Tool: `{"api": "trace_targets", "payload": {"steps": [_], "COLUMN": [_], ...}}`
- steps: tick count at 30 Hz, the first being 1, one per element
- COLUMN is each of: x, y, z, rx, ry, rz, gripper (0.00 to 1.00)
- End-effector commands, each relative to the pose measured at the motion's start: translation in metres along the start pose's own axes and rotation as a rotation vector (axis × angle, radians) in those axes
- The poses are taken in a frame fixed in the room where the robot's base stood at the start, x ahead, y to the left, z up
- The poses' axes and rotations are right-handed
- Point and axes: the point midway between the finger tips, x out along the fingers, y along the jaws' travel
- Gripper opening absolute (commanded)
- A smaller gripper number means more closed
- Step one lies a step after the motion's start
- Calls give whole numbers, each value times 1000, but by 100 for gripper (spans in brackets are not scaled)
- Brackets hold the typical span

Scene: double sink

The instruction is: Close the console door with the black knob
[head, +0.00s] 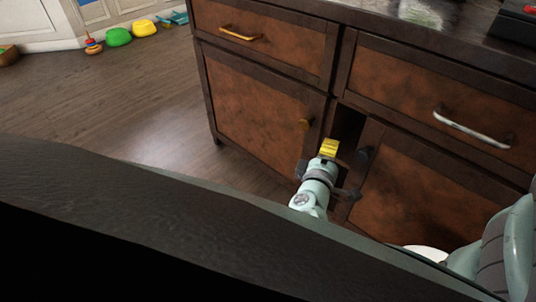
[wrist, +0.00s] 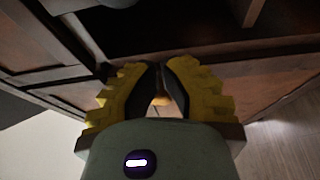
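The wooden console's right door (head: 420,190) has a black knob (head: 365,155) near its left edge. This door stands slightly ajar, with a dark gap (head: 348,124) beside its left edge. My gripper (head: 329,148) is in front of the gap, left of the black knob and apart from it. A brass-coloured knob (wrist: 161,100) shows between the fingers there. Whether the fingertips touch anything is unclear.
The left door (head: 255,105) with a brass knob (head: 305,124) looks shut. Above are two drawers, with a gold handle (head: 240,34) and a silver handle (head: 470,128). Open wooden floor (head: 130,105) lies left; toys (head: 118,37) sit far back.

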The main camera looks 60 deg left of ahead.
Motion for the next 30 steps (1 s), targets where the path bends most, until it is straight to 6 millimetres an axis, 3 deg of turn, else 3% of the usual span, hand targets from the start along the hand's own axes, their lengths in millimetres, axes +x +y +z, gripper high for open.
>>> {"api": "trace_targets", "payload": {"steps": [3, 9, 19, 30], "x": [23, 50, 39, 36], "y": [-1, -1, 0, 0], "z": [0, 1, 30, 39], "rx": [1, 1, -2, 1], "ry": [-3, -3, -2, -3], "rz": [3, 1, 0, 0], "gripper": [0, 0, 0, 0]}}
